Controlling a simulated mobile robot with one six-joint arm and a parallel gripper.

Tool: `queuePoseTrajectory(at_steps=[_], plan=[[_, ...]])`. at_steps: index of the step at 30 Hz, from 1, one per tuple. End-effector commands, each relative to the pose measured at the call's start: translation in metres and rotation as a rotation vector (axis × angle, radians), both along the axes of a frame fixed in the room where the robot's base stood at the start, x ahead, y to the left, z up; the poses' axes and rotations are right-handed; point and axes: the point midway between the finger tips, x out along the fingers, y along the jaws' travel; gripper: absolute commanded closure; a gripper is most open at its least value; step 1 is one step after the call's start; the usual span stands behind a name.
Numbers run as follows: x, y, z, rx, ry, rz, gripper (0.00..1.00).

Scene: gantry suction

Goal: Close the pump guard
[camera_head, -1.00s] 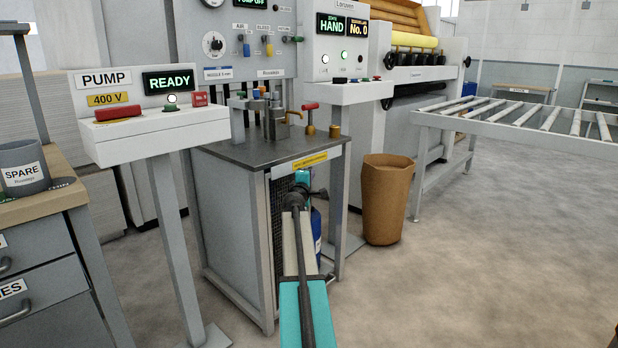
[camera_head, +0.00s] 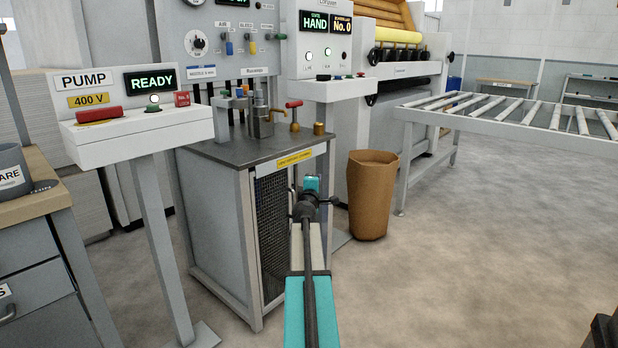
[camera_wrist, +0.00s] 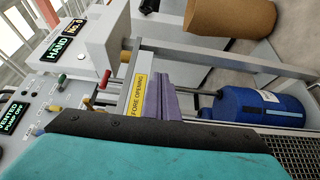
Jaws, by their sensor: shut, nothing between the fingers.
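The pump guard appears to be the dark mesh panel (camera_head: 271,235) at the left of the bench's front opening; it also shows at the lower right of the wrist view (camera_wrist: 298,150). Beside it, a blue cylinder with a white label (camera_wrist: 262,108) lies uncovered in the wrist view. My gripper (camera_head: 312,184) is in front of the opening, below the bench top, to the right of the visible mesh. Its purple fingers (camera_wrist: 157,98) are shut and empty beside the yellow label. My arm hides part of the opening; I cannot tell whether the fingers touch the guard.
The bench (camera_head: 215,150) carries fittings and a yellow label (camera_head: 300,160) on its front edge. A pump control box (camera_head: 140,125) stands on a post at left. A brown bin (camera_head: 370,195) stands to the right, before a roller conveyor (camera_head: 500,112).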

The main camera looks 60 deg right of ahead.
Motion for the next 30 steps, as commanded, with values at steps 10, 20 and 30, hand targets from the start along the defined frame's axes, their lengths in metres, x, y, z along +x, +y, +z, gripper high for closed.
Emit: queuePoseTrajectory(at_steps=[10, 20, 30], plan=[[-0.028, 0.005, 0.000, 0.001, 0.000, 0.001, 1.00], [-0.028, 0.005, 0.000, 0.000, 0.000, 0.002, 1.00], [-0.024, 0.009, -0.003, 0.010, -0.004, 0.004, 1.00]])
